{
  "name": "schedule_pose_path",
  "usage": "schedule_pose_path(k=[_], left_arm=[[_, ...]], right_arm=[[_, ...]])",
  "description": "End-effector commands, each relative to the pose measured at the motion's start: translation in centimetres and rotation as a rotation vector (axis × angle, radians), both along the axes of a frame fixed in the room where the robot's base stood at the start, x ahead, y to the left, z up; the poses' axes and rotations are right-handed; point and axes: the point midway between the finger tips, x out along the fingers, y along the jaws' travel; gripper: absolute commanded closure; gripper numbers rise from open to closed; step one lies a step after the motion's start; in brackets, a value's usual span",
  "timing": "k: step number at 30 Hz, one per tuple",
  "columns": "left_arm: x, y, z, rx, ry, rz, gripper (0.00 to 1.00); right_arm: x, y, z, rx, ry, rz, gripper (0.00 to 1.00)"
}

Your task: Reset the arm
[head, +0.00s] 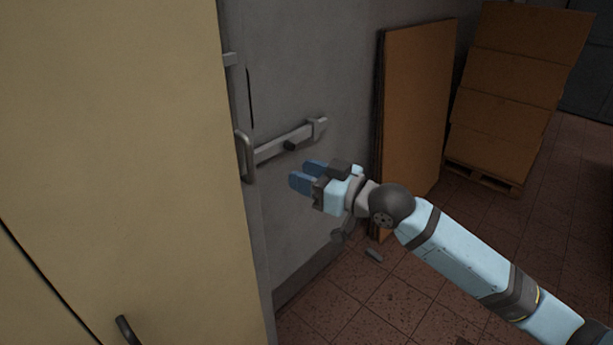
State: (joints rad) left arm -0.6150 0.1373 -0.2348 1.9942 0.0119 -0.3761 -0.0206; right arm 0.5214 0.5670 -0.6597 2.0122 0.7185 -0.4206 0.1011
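My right arm comes in from the lower right. Its gripper (304,175) has two blue fingers pointing left, toward the grey door. The fingers stand apart with nothing seen between them, so it looks open. It appears just below and to the right of a metal bar (285,145) fixed to the door, with no clear contact. A metal pull handle (245,157) sits at the bar's left end. My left gripper is not in view.
A large beige panel (120,150) with a dark handle (127,330) fills the left. Brown boards (415,110) lean on the wall. Stacked boxes (520,70) stand on a pallet (483,178).

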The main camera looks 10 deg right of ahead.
Motion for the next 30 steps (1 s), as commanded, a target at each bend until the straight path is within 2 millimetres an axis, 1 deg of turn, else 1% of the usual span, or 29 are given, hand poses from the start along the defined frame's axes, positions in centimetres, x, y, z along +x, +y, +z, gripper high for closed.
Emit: schedule_pose_path(k=[4, 6, 8, 10, 11, 14, 15, 17, 18, 20, 21, 23, 24, 26, 27, 29, 30], left_arm=[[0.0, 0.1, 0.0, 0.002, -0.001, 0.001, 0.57], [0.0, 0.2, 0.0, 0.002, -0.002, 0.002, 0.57], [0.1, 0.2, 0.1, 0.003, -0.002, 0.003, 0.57], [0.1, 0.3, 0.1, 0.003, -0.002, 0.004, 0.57], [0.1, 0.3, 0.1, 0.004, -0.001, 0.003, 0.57], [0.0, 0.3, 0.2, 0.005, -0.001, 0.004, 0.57], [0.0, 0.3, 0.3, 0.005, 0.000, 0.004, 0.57], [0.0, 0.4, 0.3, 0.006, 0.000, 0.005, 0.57], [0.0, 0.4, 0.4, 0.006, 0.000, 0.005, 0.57], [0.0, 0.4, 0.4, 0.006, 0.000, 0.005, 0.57], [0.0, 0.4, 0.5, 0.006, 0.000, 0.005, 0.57], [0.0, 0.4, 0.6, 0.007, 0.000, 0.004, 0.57], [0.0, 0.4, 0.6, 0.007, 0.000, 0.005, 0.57], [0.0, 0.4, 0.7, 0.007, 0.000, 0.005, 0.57], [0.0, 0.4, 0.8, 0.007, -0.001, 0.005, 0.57], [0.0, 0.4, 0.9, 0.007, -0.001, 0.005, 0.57], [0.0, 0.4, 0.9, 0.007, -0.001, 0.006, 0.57]], right_arm=[[0.0, 0.0, 0.0, 0.001, 0.001, 0.000, 0.61], [-0.1, 0.1, -0.5, 0.002, 0.006, -0.004, 0.61], [-0.4, 0.1, -1.6, 0.005, 0.017, -0.013, 0.61], [-0.9, 0.0, -3.6, 0.009, 0.036, -0.034, 0.61], [-1.2, 0.0, -4.7, 0.010, 0.046, -0.046, 0.61], [-2.7, -0.4, -9.1, 0.012, 0.091, -0.100, 0.61], [-3.5, -0.7, -11.0, 0.010, 0.110, -0.125, 0.61], [-4.8, -1.1, -13.7, 0.002, 0.139, -0.164, 0.61], [-5.7, -1.5, -15.6, -0.005, 0.160, -0.192, 0.61], [-7.3, -2.1, -18.4, -0.020, 0.193, -0.233, 0.61], [-8.5, -2.5, -20.3, -0.031, 0.217, -0.260, 0.61], [-10.5, -3.2, -23.1, -0.053, 0.256, -0.302, 0.61], [-12.0, -3.7, -24.9, -0.072, 0.281, -0.330, 0.61], [-14.4, -4.6, -27.6, -0.102, 0.322, -0.371, 0.61], [-16.0, -5.1, -29.2, -0.124, 0.349, -0.397, 0.61], [-18.6, -6.0, -31.5, -0.158, 0.389, -0.433, 0.61], [-20.2, -6.5, -32.9, -0.181, 0.413, -0.454, 0.61]])
